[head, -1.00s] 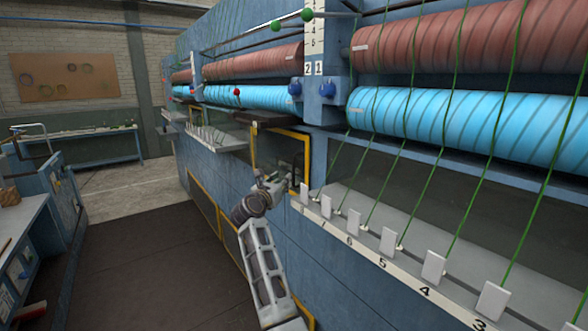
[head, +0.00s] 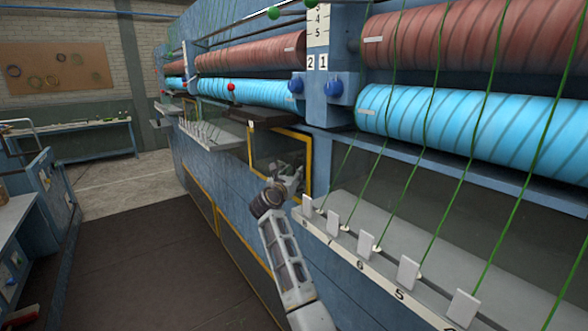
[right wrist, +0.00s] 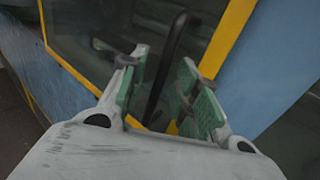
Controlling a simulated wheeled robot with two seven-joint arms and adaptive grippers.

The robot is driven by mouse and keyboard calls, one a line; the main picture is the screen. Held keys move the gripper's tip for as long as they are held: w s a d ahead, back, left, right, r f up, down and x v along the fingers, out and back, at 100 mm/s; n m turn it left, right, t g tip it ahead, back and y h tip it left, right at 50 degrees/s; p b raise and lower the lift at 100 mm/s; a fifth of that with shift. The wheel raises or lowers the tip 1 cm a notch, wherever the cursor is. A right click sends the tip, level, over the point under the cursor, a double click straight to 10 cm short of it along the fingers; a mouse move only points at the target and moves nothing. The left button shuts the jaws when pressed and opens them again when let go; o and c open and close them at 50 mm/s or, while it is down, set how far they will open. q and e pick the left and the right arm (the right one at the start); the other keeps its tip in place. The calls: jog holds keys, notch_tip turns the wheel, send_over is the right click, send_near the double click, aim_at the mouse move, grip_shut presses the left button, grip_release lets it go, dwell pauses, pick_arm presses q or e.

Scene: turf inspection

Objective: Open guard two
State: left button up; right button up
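Guard two (head: 272,146) is a dark see-through panel in a yellow frame on the blue machine, below and left of the number plate marked 2 (head: 310,62). It looks shut. My right gripper (head: 291,174) is in front of the panel's right part. In the right wrist view my right gripper (right wrist: 166,75) is open, with green pads on its fingers. A black bar handle (right wrist: 173,52) on the guard (right wrist: 100,30) shows between the two fingers, with gaps at both sides. The handle's lower end is partly hidden. My left gripper is not in view.
A ledge with white numbered tabs (head: 408,273) and green yarns runs right of my right arm. Blue rollers (head: 480,125) and red rollers (head: 470,45) are above. A workbench (head: 30,215) stands at left. The dark floor mat (head: 150,260) between is clear.

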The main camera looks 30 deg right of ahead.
jog(key=shift+w+d, duration=0.45)
jog(key=shift+d, duration=0.1)
jog(key=shift+s, duration=0.15)
grip_shut()
